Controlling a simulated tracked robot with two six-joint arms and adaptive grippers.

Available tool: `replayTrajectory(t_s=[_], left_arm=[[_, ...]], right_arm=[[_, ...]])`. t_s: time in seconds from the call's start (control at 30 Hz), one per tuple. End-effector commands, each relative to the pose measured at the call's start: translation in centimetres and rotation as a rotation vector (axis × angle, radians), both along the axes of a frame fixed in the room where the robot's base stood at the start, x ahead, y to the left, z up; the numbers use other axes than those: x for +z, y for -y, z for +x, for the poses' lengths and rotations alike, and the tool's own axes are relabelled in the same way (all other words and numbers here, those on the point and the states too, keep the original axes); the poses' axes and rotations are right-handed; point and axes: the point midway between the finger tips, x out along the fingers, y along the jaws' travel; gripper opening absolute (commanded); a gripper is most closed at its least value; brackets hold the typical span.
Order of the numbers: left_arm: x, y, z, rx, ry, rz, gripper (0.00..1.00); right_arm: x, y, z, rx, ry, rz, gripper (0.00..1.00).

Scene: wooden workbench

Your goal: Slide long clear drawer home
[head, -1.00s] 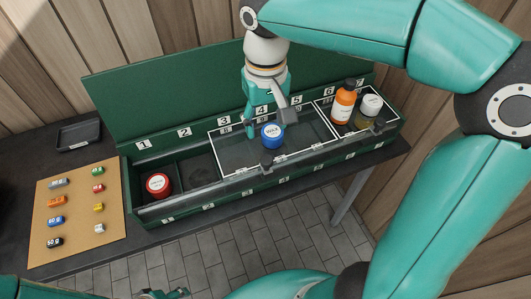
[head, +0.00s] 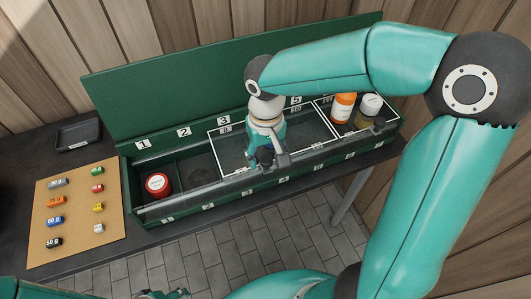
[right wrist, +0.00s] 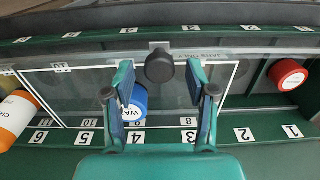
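The long clear drawer (head: 229,155), outlined in white, spans the middle compartments of the green case. It also shows in the right wrist view (right wrist: 85,85). A dark round knob (right wrist: 159,66) stands at its edge by the front rail. My right gripper (head: 267,160) is low over this edge. In the right wrist view its two fingers (right wrist: 159,75) are apart, on either side of the knob, with gaps visible. A blue jar (right wrist: 139,101) shows behind the knob; the gripper mostly hides it in the head view. Only a sliver of my left gripper (head: 165,295) shows at the bottom edge.
A red jar (head: 157,184) stands in the left compartment. An orange bottle (head: 344,105) and a white-lidded jar (head: 371,104) stand at the right end. The green lid (head: 200,85) rises behind. A cork board (head: 75,215) with several small weights and a black tray (head: 78,135) lie left.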

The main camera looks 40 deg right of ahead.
Motion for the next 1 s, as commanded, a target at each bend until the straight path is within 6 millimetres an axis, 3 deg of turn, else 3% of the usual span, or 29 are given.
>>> replayTrajectory(t_s=[0.07, 0.33, 0.77, 1.0], left_arm=[[0.0, 0.0, 0.0, 0.0, 0.0, 0.0, 0.57], [0.0, 0.0, 0.0, 0.0, 0.0, 0.0, 0.57], [-0.1, 0.0, 0.0, 0.0, 0.0, 0.0, 0.57], [-0.4, 0.0, 0.0, 0.0, 0.0, 0.0, 0.57]], right_arm=[[0.0, 0.0, 0.0, 0.0, 0.0, 0.0, 0.45], [0.0, 0.0, 0.0, 0.0, 0.0, 0.0, 0.0], [0.0, -0.6, 0.1, 0.002, 0.0, 0.0, 0.0], [0.0, -3.8, 0.9, 0.008, 0.001, 0.0, 0.0]])
